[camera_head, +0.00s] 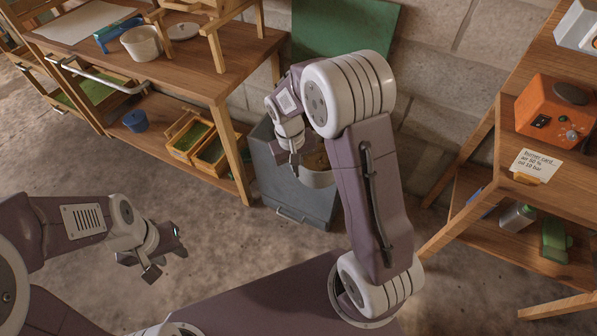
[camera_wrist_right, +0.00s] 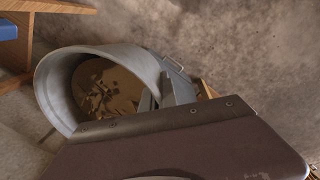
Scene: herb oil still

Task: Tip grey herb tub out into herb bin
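The grey herb tub (camera_wrist_right: 52,95) shows large in the right wrist view, with brown herb bits (camera_wrist_right: 105,88) inside. In the head view the tub (camera_head: 317,179) is partly behind my right arm. It looks roughly upright, over the dark grey herb bin (camera_head: 290,214) on the floor. My right gripper (camera_head: 295,160) looks shut on the tub's rim; its fingers (camera_wrist_right: 168,92) show at the tub's wall in the wrist view. The bin's inside is mostly hidden. My left gripper (camera_head: 150,256) is open and empty, over bare floor at the lower left.
A wooden bench (camera_head: 190,72) at the left carries a white tub (camera_head: 141,43), with green-filled crates (camera_head: 190,138) below. A green board (camera_head: 345,28) leans on the wall behind the bin. Wooden shelves (camera_head: 490,215) with an orange device (camera_head: 556,110) stand right.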

